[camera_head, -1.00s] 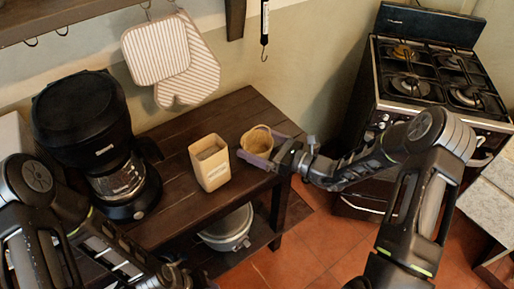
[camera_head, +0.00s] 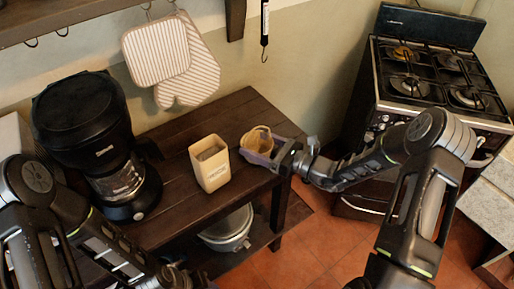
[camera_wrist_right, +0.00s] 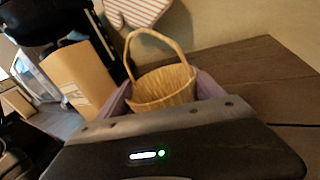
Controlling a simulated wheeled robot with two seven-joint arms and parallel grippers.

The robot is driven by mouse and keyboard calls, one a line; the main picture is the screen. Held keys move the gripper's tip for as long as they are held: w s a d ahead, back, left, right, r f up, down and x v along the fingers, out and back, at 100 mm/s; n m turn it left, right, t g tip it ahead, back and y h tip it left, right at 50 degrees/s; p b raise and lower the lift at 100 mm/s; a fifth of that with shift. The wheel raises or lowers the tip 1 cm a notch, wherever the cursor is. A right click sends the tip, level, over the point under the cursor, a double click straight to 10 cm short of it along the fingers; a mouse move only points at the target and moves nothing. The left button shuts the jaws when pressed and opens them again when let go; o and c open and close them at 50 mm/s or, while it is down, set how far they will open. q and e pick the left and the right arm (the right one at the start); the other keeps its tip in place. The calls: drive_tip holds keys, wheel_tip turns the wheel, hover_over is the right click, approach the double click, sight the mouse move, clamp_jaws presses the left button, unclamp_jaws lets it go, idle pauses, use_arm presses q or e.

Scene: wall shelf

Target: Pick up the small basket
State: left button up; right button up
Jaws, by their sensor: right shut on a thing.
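The small basket (camera_head: 257,140) is a tan woven basket with an arched handle, at the right end of the dark wooden table. My right gripper (camera_head: 262,153) reaches it from the right, and its purple-grey fingers are shut on the basket. In the right wrist view the basket (camera_wrist_right: 163,86) sits between the two fingers, upright with its handle raised; its lower part is hidden by the gripper body. I cannot tell whether its base touches the table. My left arm shows at the lower left, but its gripper is not in view.
A tan canister (camera_head: 211,165) stands just left of the basket. A black coffee maker (camera_head: 95,140) stands farther left. A metal pot (camera_head: 228,232) sits on the lower shelf. Striped oven mitts (camera_head: 172,55) hang behind. A stove (camera_head: 430,85) stands at right. The table behind the basket is bare.

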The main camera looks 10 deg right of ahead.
drive_tip(key=shift+r, duration=0.1)
wheel_tip(320, 180, up, 10)
drive_tip(key=shift+f+b, duration=0.1)
drive_tip(key=shift+b, duration=0.45)
idle(0.6)
drive_tip(key=s+d+f+g, duration=0.1)
drive_tip(key=s+d+f, duration=0.1)
drive_tip(key=s+f, duration=0.2)
drive_tip(key=s+d+f+n+y, duration=0.1)
drive_tip(key=s+d+f, duration=0.1)
drive_tip(key=s+f, duration=0.2)
drive_tip(key=shift+s+d+g+y, duration=0.3)
drive_tip(key=shift+s+g, duration=0.1)
drive_tip(key=shift+s, duration=0.8)
drive_tip(key=shift+f, duration=0.1)
